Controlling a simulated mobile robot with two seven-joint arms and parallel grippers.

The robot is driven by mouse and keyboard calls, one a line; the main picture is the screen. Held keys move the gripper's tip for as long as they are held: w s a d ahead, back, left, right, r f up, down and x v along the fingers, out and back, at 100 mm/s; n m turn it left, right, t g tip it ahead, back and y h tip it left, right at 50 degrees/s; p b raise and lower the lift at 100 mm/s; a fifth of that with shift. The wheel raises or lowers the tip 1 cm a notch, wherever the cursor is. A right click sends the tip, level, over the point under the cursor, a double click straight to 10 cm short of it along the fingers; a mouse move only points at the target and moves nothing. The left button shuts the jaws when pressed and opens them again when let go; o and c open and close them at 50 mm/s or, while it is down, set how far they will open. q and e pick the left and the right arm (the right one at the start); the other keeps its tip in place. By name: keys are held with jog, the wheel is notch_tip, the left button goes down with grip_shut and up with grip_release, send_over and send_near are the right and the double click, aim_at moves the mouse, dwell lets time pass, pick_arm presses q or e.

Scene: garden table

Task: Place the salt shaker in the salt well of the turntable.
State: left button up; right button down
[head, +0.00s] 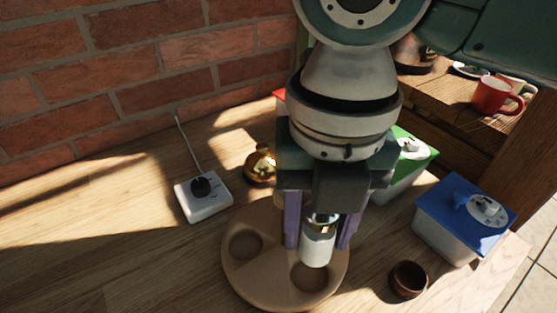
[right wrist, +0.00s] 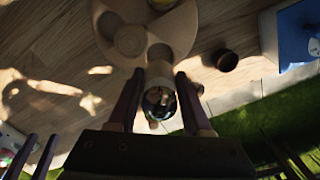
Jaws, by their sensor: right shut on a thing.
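The salt shaker (head: 318,246) is white with a shiny metal top and is held upright between the fingers of my right gripper (head: 320,232). In the right wrist view the shaker (right wrist: 159,99) shows between the two purple fingers. The turntable (head: 240,278) is a round brown wooden disc below the gripper. Two round wells show, one at left (head: 246,245) and one at front (head: 309,277). The shaker's lower end overlaps the front well in the head view; I cannot tell its height above it. My gripper hides the turntable's back part. My left gripper is not in view.
A white box with a black knob (head: 201,188) and a brass pot (head: 260,166) stand behind left. Green-lidded (head: 413,148) and blue-lidded (head: 464,216) boxes and a small brown cup (head: 408,279) stand at right. A red mug (head: 497,96) sits on a shelf. The left tabletop is clear.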

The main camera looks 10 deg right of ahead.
notch_tip(320, 180, down, 7)
jog(key=shift+r+b, duration=0.1)
jog(key=shift+b, duration=0.4)
